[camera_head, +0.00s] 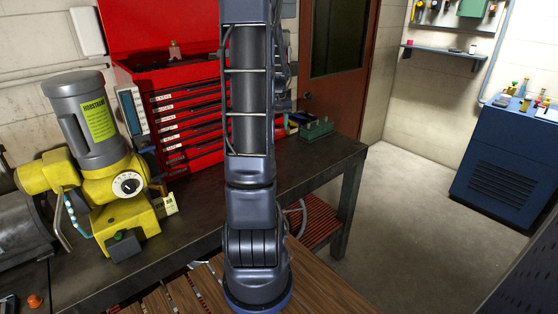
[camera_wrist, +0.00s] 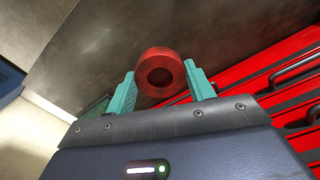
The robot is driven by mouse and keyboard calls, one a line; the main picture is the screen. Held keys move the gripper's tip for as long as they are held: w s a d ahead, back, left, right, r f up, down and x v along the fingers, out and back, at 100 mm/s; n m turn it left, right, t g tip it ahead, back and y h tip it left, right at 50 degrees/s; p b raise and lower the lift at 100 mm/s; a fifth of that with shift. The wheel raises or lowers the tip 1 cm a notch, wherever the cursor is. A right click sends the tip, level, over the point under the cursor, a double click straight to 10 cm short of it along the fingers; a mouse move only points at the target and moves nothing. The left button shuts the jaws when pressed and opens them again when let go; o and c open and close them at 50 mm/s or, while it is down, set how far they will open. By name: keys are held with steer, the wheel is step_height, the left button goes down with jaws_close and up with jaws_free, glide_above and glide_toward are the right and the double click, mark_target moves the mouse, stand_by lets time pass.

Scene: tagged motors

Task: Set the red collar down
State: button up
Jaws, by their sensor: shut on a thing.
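The red collar (camera_wrist: 160,73) is a short thick ring with a dark round hole facing the wrist camera. My gripper (camera_wrist: 161,82) has its two teal fingers closed on opposite sides of the collar and holds it at the fingertips. Behind the collar in the wrist view is a dark grey surface, which looks like the bench top (camera_wrist: 210,35). I cannot tell how far the collar is from it. In the head view my upright arm fills the middle, and neither my gripper nor the collar can be made out there.
A red drawer chest (camera_head: 185,115) stands on the dark workbench (camera_head: 200,222); its drawers (camera_wrist: 285,85) lie close on the right in the wrist view. A yellow and grey machine (camera_head: 100,150) stands left. A green box (camera_head: 317,130) is near the bench's right end. A blue cabinet (camera_head: 505,150) stands far right.

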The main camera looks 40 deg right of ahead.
step_height(320, 180, down, 16)
stand_by(0.6)
steer(key=shift+f, duration=0.15)
steer(key=o, duration=1.2)
steer(key=shift+f, duration=0.1)
step_height(320, 180, up, 12)
steer(key=shift+r, duration=0.2)
steer(key=a+r+n+t, duration=0.1)
steer(key=a+r, duration=0.5)
steer(key=a, duration=0.5)
steer(key=a+r+n+t, duration=0.1)
steer(key=a+r, duration=0.6)
steer(key=a, duration=0.4)
steer(key=s+a+r+n+t, duration=0.2)
steer(key=s+a+r, duration=0.1)
steer(key=s+a, duration=1)
steer(key=a, duration=0.4)
steer(key=shift+s+a+r+t, duration=0.15)
steer(key=shift+s+r+t, duration=0.15)
steer(key=shift+s, duration=0.05)
